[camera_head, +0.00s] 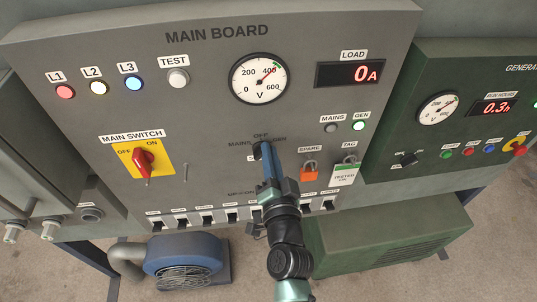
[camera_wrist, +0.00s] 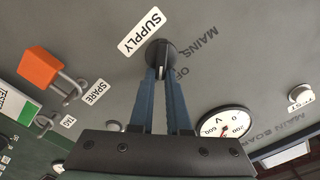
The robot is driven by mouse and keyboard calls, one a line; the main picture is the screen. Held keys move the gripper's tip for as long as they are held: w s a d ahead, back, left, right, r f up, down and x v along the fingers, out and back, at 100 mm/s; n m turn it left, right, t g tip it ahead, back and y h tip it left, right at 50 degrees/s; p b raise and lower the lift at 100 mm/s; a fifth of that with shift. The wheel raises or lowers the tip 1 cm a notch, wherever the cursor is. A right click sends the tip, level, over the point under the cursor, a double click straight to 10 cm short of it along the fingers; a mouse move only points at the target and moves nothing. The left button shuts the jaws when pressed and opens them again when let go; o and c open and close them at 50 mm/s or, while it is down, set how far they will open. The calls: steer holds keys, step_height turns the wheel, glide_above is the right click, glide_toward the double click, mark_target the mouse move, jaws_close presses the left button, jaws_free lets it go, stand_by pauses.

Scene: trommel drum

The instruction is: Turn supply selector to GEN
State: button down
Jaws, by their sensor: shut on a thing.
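The supply selector is a round dark knob on the grey main board; it shows in the wrist view (camera_wrist: 158,50) by the SUPPLY label (camera_wrist: 142,32). My gripper (camera_wrist: 161,74) is shut on its handle, with one blue finger on each side. In the head view my gripper (camera_head: 259,151) reaches up to the knob and hides most of it. OFF and MAINS are readable around it, and the GEN lettering is partly covered. I cannot tell where the pointer stands. The GEN lamp (camera_head: 358,126) glows pale green; the MAINS lamp (camera_head: 331,127) is dark.
The red main switch (camera_head: 144,162) stands toward ON. An orange padlock (camera_head: 309,172) and a tag (camera_head: 345,173) hang right of my gripper. A row of breakers (camera_head: 207,218) runs below. The voltmeter (camera_head: 258,78) is above. The green generator panel (camera_head: 440,60) is at right.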

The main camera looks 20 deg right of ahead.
steer(key=shift+d+f+m, duration=0.15)
steer(key=shift+f+m, duration=0.1)
steer(key=shift+m, duration=0.95)
steer(key=c, duration=0.9)
jaws_free()
steer(key=shift+s, duration=0.15)
steer(key=shift+b+v, duration=1.6)
steer(key=shift+v, duration=4.75)
steer(key=shift+r, duration=0.1)
